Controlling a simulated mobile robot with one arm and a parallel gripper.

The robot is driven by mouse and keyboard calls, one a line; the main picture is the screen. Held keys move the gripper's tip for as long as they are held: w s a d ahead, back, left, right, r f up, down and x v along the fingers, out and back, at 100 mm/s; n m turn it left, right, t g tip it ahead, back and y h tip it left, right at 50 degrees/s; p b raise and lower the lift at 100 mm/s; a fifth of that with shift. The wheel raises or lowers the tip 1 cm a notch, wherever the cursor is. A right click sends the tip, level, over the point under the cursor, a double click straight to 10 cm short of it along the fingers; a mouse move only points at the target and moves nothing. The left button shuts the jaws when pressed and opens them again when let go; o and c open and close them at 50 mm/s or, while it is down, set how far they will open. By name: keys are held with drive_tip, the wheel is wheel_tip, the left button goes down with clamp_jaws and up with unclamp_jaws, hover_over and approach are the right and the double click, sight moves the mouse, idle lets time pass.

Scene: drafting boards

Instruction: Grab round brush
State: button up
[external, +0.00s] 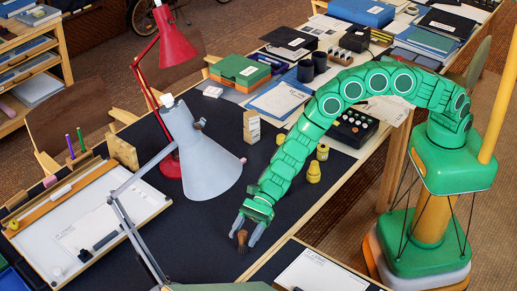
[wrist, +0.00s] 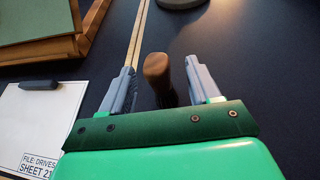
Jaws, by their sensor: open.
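The round brush (external: 242,239) stands on the dark table mat with its brown wooden handle up, near the table's front edge. In the wrist view the brush (wrist: 157,72) shows as a brown rounded handle between the two grey fingers. My gripper (external: 249,234) is open, reaching down over the brush with a finger on either side. In the wrist view my gripper (wrist: 160,75) shows a gap on both sides of the handle, narrower on the left. The lower part of the brush is partly hidden behind my gripper's body in the wrist view.
A grey desk lamp (external: 200,150) stands close behind and left of my gripper. Yellow bottles (external: 314,172) stand to the right along my arm. A drawing board (external: 90,225) lies at left, and a clipboard sheet (external: 315,274) lies at the front right.

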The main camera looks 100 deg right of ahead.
sight(241, 241)
drive_tip(key=shift+x, duration=1.6)
drive_tip(key=shift+s, duration=0.1)
drive_tip(key=c, duration=1.1)
drive_tip(key=shift+o, duration=0.2)
drive_tip(key=shift+r, duration=0.1)
